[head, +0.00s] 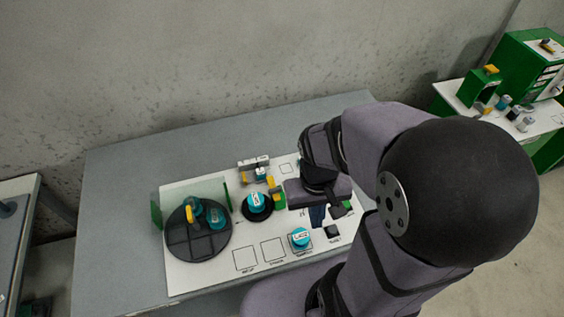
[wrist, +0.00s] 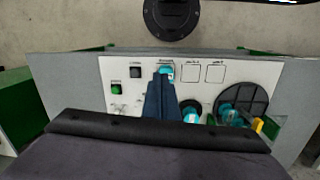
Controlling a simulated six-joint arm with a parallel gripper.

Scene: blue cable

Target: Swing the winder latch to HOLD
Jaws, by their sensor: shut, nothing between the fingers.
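My gripper (head: 317,220) is shut and empty, its dark blue fingers pointing down over the right part of the white panel. In the wrist view the fingers (wrist: 160,85) taper together in the middle. Left of it in the head view is a round black base with a teal spool (head: 256,202), which looks like the winder. My wrist hides the panel behind the gripper. In the wrist view the latch is hidden, and I cannot read a HOLD mark.
A black divided turntable (head: 185,241) with teal spools and a yellow piece sits left, by green posts. A labelled teal spool (head: 300,237) stands on a front square. A black block (head: 333,231) is close by. Empty marked squares (head: 245,259) are front left.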

